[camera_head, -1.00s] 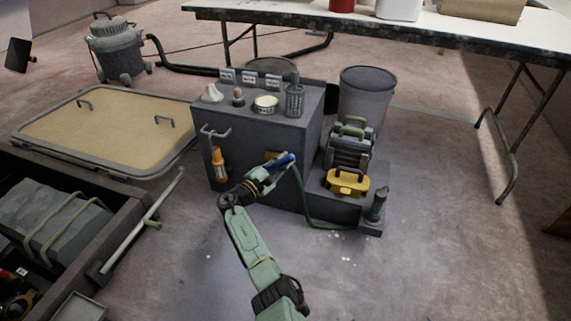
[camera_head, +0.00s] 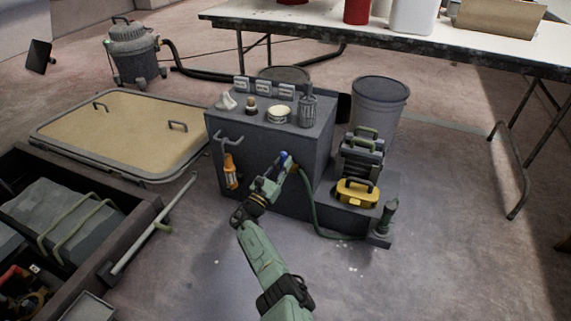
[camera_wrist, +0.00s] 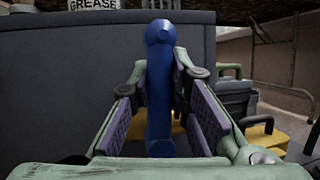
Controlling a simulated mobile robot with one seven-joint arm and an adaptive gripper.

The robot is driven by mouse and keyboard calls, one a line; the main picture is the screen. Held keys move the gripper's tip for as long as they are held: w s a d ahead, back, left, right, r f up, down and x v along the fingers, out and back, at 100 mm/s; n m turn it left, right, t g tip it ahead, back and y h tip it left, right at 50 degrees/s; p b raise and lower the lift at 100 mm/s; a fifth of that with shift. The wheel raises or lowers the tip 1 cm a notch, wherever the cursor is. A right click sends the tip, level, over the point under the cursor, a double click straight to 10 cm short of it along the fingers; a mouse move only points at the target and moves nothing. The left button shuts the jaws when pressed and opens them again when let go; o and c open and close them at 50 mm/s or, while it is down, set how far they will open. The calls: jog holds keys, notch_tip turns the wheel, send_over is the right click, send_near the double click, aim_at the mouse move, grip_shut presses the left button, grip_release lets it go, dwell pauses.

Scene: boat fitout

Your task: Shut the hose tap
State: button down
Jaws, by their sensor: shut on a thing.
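The hose tap's blue lever (camera_head: 284,157) is at the front face of the dark grey cabinet (camera_head: 250,165). In the wrist view the blue lever (camera_wrist: 159,85) stands upright between my finger pads. My gripper (camera_head: 276,172) is shut on it, though thin gaps seem to show beside the lever in the wrist view (camera_wrist: 160,105). A bit of the yellowish tap body (camera_head: 295,168) shows beside the lever; the rest is hidden by my gripper. A green hose (camera_head: 309,205) hangs from the tap down to the low plinth.
An orange bottle (camera_head: 230,170) hangs left of the tap. A yellow case (camera_head: 357,192) and stacked dark cases (camera_head: 362,157) stand on the plinth (camera_head: 342,218) at right. An open drawer-like bin (camera_head: 130,222) is at left. The floor in front is clear.

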jog(key=shift+a+n+t+y, duration=0.2)
jog(key=shift+n+t+y, duration=0.1)
jog(key=shift+n, duration=0.3)
jog(key=c, duration=1.5)
grip_release()
jog(key=v, duration=1.2)
